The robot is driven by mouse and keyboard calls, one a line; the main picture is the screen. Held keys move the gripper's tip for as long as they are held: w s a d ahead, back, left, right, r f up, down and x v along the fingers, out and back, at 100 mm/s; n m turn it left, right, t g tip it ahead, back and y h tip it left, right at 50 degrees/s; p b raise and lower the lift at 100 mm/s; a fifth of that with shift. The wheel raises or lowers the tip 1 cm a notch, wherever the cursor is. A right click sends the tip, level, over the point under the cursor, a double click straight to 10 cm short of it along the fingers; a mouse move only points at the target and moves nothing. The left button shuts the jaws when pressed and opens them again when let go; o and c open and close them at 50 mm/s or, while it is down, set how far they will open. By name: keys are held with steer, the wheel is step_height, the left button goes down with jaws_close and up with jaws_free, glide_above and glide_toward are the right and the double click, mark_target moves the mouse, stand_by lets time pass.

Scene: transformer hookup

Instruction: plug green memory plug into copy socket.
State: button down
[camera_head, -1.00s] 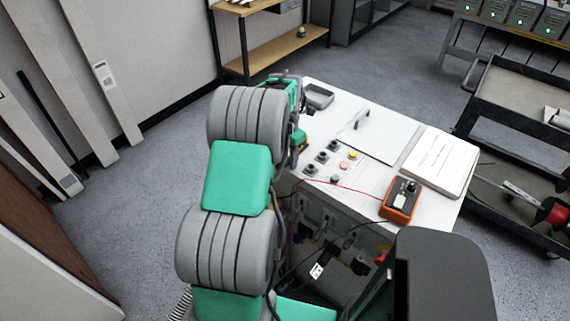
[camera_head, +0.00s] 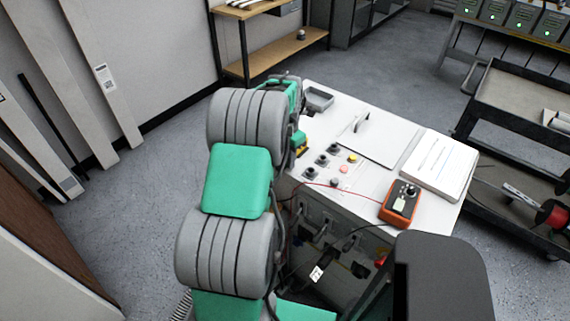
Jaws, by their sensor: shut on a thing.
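My arm rises through the middle of the head view and hides the left side of a white-topped cabinet (camera_head: 385,108). My gripper's fingers are hidden behind the arm; only green and grey wrist parts show at the cabinet's left edge. A small green and yellow part shows there too, and I cannot tell whether it is the plug or part of my wrist. I cannot make out the green memory plug or the copy socket for certain. The cabinet's front face (camera_head: 345,232) carries dark fittings and cables, partly covered by my arm and body.
A dark cart (camera_head: 520,100) stands at right, a wooden shelf (camera_head: 275,52) behind.

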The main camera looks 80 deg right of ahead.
steer(key=shift+r+p, duration=1.4)
steer(key=shift+r, duration=1.3)
